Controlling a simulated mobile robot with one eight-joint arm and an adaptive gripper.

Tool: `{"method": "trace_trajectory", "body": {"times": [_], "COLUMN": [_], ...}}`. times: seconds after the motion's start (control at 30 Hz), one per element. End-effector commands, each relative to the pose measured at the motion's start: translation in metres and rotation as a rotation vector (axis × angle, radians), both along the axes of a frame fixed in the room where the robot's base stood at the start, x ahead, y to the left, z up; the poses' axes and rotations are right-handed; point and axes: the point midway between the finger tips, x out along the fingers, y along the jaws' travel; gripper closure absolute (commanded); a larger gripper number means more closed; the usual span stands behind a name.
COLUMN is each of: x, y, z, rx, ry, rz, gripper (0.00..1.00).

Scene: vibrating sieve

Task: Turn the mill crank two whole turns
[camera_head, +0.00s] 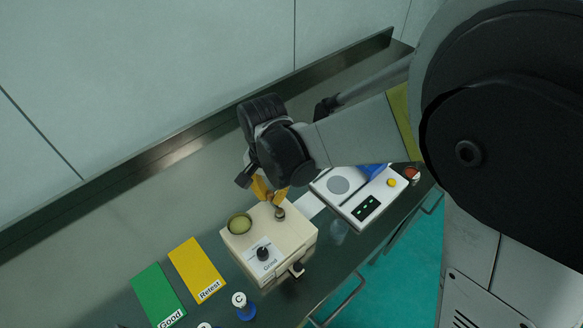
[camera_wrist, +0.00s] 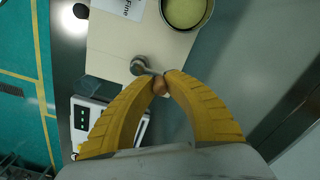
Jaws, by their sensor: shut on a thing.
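The mill (camera_head: 300,236) is a cream box on the bench, with a round hopper opening (camera_head: 240,224) and a dark knob (camera_head: 263,253) on a white label. Its crank hub (camera_head: 280,213) stands on the top near the far right. In the wrist view the crank (camera_wrist: 140,65) has a short metal arm leading to a brown handle knob (camera_wrist: 160,86). My gripper (camera_head: 270,192) is over the mill top, and its yellow fingers (camera_wrist: 161,82) are closed around the handle knob. The fingers partly hide the knob.
A white scale (camera_head: 350,208) with a round plate stands right of the mill. Green (camera_head: 157,293) and yellow (camera_head: 196,268) mats lie to the left. A blue-based bottle marked C (camera_head: 241,302) stands near the front edge. The bench behind the mill is clear up to the wall.

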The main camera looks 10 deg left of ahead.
Motion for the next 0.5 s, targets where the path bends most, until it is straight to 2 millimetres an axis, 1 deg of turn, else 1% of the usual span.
{"method": "trace_trajectory", "body": {"times": [0.37,0.5], "x": [0.0003,0.0027], "y": [-0.0021,-0.0063], "z": [-0.0001,-0.0002], "rx": [-0.001,-0.001], "ry": [0.003,0.003], "rz": [0.001,0.000], "gripper": [1.00,1.00]}}
